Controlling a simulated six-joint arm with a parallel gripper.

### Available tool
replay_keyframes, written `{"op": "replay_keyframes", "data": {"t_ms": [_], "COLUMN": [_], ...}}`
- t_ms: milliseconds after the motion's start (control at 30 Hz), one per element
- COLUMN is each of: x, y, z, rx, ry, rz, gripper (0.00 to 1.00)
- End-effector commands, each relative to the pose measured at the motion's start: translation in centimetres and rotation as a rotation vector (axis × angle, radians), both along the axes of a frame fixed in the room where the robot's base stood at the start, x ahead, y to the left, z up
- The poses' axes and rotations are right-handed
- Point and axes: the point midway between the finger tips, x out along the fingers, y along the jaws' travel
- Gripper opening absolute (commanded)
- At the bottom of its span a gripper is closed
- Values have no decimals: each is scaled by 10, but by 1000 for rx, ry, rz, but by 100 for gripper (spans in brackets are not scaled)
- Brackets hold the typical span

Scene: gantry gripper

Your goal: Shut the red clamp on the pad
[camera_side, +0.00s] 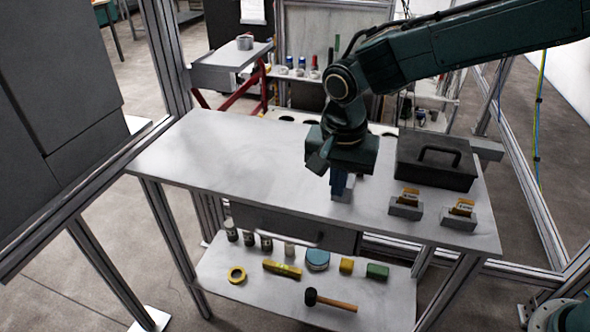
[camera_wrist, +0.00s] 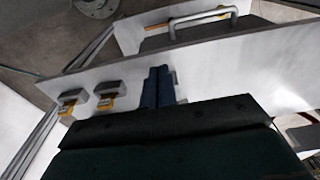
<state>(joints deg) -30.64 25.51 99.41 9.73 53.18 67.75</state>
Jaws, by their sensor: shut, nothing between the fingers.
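My gripper (camera_side: 338,188) points down over the front middle of the table, with its blue fingers together and nothing held. In the wrist view the two fingers (camera_wrist: 158,70) lie side by side. A small pale grey block (camera_side: 347,191) is right by the fingertips in the side view, partly hidden behind them. I cannot tell whether it is the pad or whether the fingers touch it. I see no red clamp in either view. Two grey blocks with yellow pieces, a near one (camera_side: 405,208) and a farther right one (camera_side: 459,215), stand right of my gripper.
A dark toolbox (camera_side: 437,165) with a handle stands on the right of the table (camera_side: 220,165). The table's left half is clear. A lower shelf (camera_side: 375,300) holds a mallet (camera_side: 330,300), a tape roll (camera_side: 237,274) and several small containers.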

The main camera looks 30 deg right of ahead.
Motion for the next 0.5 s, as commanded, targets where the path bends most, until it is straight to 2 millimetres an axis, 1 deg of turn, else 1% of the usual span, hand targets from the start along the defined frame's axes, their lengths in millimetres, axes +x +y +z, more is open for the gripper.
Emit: {"op": "replay_keyframes", "data": {"t_ms": [167,500], "x": [2,14], "y": [-2,-14], "z": [0,2], "rx": [0,0], "ry": [0,0], "rz": [-1,-2], "gripper": [0,0]}}
